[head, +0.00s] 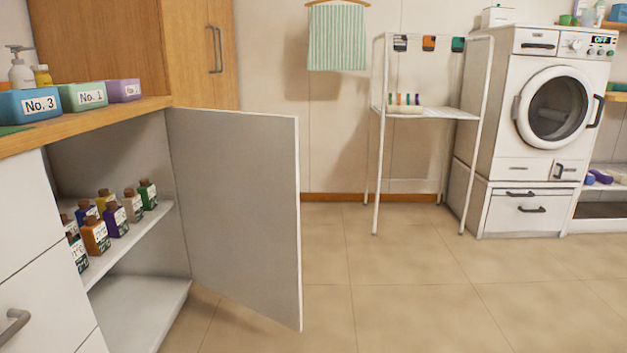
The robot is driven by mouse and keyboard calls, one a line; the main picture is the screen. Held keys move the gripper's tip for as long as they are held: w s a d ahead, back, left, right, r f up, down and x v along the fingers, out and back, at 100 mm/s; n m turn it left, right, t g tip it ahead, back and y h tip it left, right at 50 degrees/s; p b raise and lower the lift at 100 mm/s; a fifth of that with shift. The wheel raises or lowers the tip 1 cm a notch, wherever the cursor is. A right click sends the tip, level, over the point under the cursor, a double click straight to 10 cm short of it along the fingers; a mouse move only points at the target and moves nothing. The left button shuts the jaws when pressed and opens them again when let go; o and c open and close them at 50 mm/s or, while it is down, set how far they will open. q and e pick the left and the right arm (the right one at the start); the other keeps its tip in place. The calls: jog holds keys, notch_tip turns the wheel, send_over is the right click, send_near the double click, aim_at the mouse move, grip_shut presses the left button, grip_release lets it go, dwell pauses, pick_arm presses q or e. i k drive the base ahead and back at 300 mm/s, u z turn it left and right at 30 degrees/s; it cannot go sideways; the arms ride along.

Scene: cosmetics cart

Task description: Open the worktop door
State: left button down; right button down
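The worktop door (240,205) stands wide open in the head view, swung out to the right of the cabinet under the wooden worktop (85,123). Its grey inner face shows, and its handle is hidden. Inside the cabinet, a white shelf (130,242) holds several small labelled bottles (96,235) with brown caps. The bottom compartment (145,310) looks empty. Neither of my grippers is in view.
Boxes marked No. 3 (30,103) and No. 1 (82,96) and a purple box (123,90) sit on the worktop. White drawers (30,270) are left of the opening. A rack (430,112) and washing machine (550,105) stand behind clear floor.

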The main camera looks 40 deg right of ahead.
aim_at(236, 174)
jog(key=z, duration=0.55)
jog(key=i, duration=1.3)
jog(key=z, duration=0.2)
